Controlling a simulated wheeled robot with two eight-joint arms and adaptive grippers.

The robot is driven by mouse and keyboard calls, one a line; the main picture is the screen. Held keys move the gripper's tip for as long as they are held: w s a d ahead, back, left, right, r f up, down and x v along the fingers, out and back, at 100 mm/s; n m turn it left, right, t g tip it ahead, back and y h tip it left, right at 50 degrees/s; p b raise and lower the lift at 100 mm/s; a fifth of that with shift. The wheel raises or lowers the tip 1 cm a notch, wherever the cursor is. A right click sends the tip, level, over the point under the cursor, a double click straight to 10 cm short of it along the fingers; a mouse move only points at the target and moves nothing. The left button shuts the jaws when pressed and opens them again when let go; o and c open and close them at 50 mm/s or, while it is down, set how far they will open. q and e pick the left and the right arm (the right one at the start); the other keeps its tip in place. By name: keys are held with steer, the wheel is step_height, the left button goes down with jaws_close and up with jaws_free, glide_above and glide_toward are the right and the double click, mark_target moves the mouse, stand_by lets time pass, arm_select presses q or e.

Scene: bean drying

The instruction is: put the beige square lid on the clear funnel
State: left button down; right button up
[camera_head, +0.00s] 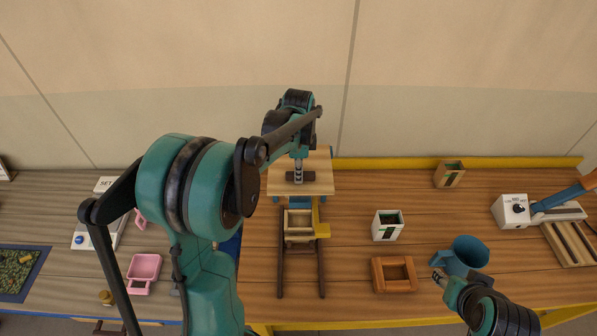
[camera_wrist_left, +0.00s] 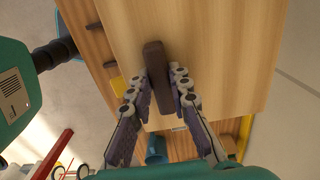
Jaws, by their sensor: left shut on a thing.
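The beige square lid (camera_head: 280,184) is a pale wooden board with a dark bar handle (camera_wrist_left: 157,78). My left gripper (camera_head: 298,176) is shut on that handle, and its two fingers pinch the bar in the left wrist view (camera_wrist_left: 165,88). The lid looks level, above the wooden rail stand in the head view. I cannot make out the clear funnel; the lid may hide it. I cannot tell whether the lid touches anything below. My right gripper (camera_head: 440,277) is beside the blue jug (camera_head: 468,254), at its left side; its grip is unclear.
Below the lid, a small wooden box (camera_head: 298,237) sits between dark rails. A white box (camera_head: 387,225), a wooden frame (camera_head: 393,289) and a wooden box (camera_head: 449,174) stand to the right. A pink tray (camera_head: 144,267) lies left. A wall rises behind the table.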

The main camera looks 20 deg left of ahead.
arm_select(q)
steer(key=c, duration=1.3)
jaws_free()
steer(key=shift+c, duration=0.2)
steer(key=shift+r, duration=0.15)
step_height(320, 180, up, 12)
steer(key=shift+s+f, duration=0.15)
steer(key=shift+f, duration=0.05)
